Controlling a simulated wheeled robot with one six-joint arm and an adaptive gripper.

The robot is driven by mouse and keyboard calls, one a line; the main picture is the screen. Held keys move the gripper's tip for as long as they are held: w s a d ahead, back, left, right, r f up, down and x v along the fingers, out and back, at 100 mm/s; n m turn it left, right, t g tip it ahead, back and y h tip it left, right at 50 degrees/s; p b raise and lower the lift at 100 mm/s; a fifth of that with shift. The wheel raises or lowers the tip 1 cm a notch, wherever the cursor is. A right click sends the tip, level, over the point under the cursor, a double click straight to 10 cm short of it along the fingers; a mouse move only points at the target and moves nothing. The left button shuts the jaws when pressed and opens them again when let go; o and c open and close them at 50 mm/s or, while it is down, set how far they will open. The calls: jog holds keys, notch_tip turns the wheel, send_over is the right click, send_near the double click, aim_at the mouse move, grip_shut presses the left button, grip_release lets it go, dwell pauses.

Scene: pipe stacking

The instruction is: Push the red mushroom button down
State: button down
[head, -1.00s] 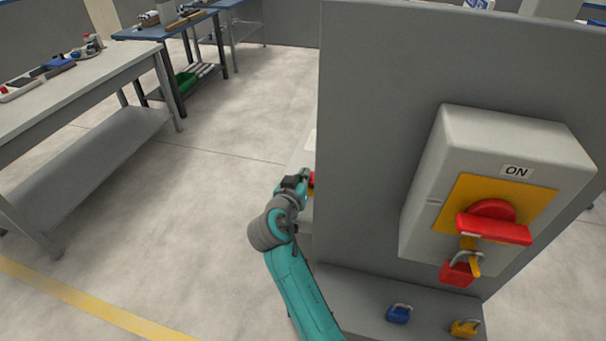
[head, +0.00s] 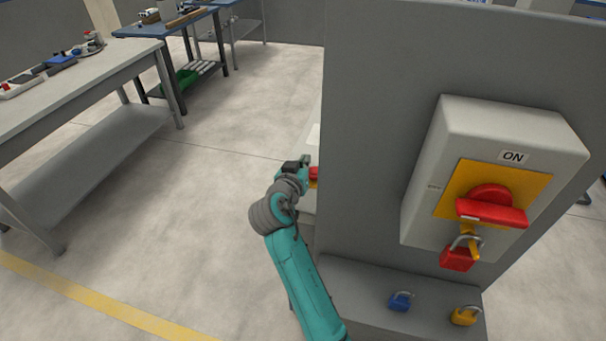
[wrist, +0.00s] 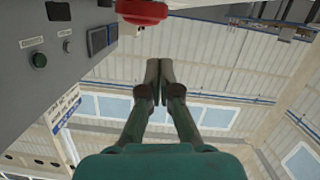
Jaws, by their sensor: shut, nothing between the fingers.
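The red mushroom button (head: 314,174) shows in the head view as a small red shape at the left edge of the grey cabinet (head: 370,120), with a little yellow below it. The cabinet hides the rest of it. In the wrist view, the button's red cap (wrist: 142,11) is cut off by the top edge, on a grey panel face (wrist: 80,20). My gripper (wrist: 158,72) is shut and empty, its tips below the cap in that picture. In the head view, my gripper (head: 304,163) is just left of the button. I cannot tell whether they touch.
A grey isolator box (head: 425,190) with a red handle (head: 492,212) and a red padlock (head: 457,259) faces me. A blue padlock (head: 400,301) and a yellow padlock (head: 464,316) lie on the ledge below. Workbenches stand left; the floor between is clear.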

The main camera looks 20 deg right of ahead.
jog(key=v, duration=1)
jog(key=shift+r, duration=0.35)
